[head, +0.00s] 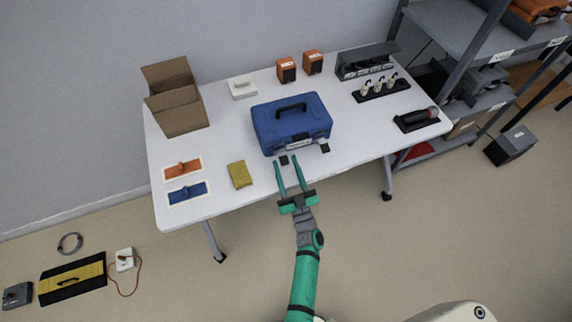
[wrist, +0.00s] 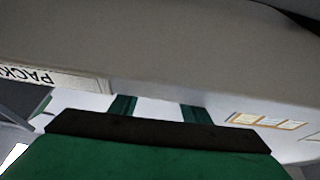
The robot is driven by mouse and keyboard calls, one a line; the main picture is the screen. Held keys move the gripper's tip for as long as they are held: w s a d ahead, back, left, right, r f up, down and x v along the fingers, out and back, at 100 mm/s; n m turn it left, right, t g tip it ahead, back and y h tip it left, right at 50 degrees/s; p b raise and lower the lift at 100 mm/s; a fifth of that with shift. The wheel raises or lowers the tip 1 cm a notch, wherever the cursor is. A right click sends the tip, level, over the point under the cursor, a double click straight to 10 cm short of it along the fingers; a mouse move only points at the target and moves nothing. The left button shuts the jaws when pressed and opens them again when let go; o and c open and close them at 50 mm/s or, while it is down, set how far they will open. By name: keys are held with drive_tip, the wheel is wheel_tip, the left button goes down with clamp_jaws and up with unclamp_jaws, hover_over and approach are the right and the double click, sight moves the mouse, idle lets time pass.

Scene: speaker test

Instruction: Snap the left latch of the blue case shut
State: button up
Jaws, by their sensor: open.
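The blue case (head: 292,112) stands on the white table with its lid down and its handle on top. Two dark latch pieces show at its front lower edge: the left latch (head: 283,160) and the right latch (head: 325,148). Both appear to stick out from the front, but they are too small to tell exactly. My gripper (head: 287,163) is open and empty at the table's front edge. In the head view its fingertips lie either side of the left latch; contact cannot be told. In the wrist view the green fingers (wrist: 160,110) are apart, and I cannot make out the case.
A yellow block (head: 240,174) lies left of my gripper on the table (head: 225,205). An open cardboard box (head: 178,112) stands at the back left. A black holder (head: 382,90) with white items and a dark tool (head: 416,119) are at the right. The table's front right is clear.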

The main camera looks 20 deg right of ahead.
drive_tip(key=shift+w+r, duration=0.15)
drive_tip(key=shift+w, duration=0.2)
drive_tip(key=shift+c, duration=0.7)
drive_tip(key=c, duration=0.8)
